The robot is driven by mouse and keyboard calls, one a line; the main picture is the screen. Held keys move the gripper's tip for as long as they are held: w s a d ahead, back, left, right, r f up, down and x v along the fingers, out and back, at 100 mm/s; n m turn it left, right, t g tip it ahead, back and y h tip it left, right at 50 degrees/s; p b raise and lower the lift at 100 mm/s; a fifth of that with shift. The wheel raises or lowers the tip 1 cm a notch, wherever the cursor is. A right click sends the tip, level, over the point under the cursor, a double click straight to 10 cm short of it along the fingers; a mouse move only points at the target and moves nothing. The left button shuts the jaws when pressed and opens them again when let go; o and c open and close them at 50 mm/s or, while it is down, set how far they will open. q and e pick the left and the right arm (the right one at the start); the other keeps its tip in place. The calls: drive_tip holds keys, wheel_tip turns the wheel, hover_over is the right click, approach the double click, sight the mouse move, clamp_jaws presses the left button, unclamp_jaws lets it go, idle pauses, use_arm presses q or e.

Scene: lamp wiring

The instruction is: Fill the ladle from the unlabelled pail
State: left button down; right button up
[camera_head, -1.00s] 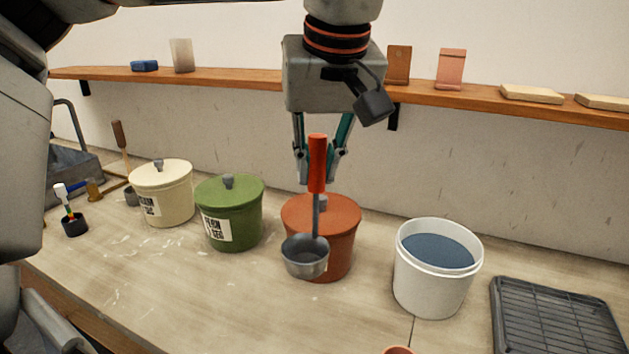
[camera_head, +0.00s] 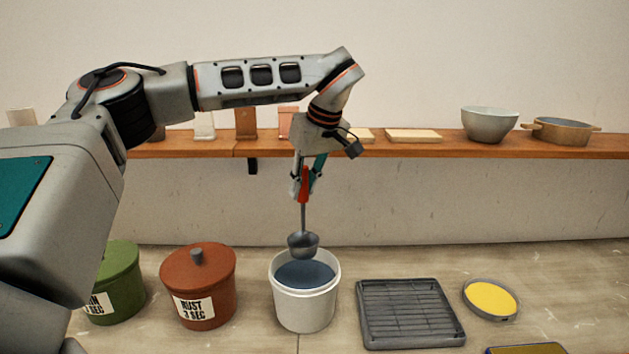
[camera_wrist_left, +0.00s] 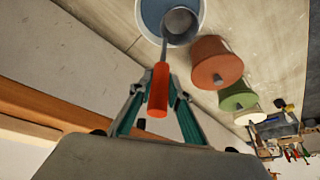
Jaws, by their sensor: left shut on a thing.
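My left gripper (camera_head: 306,182) is shut on the red handle of the ladle (camera_head: 303,243), and the ladle hangs bowl down. The grey bowl is above the back part of the open white pail (camera_head: 303,308), which bears no label that I can see. Dark blue liquid (camera_head: 306,274) fills the pail to near its rim. In the left wrist view the ladle bowl (camera_wrist_left: 181,27) overlaps the pail (camera_wrist_left: 150,33), and the gripper (camera_wrist_left: 158,92) holds the red handle. I cannot tell what is in the bowl. My right gripper is not in view.
A lidded rust pail (camera_head: 198,290) labelled "RUST" and a lidded green pail (camera_head: 118,283) stand left of the white pail. A dark rack (camera_head: 410,313) lies to its right, then a round dish of yellow (camera_head: 490,298). A wooden shelf (camera_head: 400,149) runs behind.

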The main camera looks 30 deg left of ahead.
sight(304, 239)
use_arm(q)
drive_tip(key=shift+w+f, duration=0.15)
drive_tip(key=shift+f, duration=3.05)
wheel_tip(304, 239, down, 2)
drive_tip(key=shift+f+b, duration=0.15)
drive_tip(key=shift+b, duration=0.15)
drive_tip(key=shift+f+b, duration=0.3)
drive_tip(key=shift+f, duration=2.5)
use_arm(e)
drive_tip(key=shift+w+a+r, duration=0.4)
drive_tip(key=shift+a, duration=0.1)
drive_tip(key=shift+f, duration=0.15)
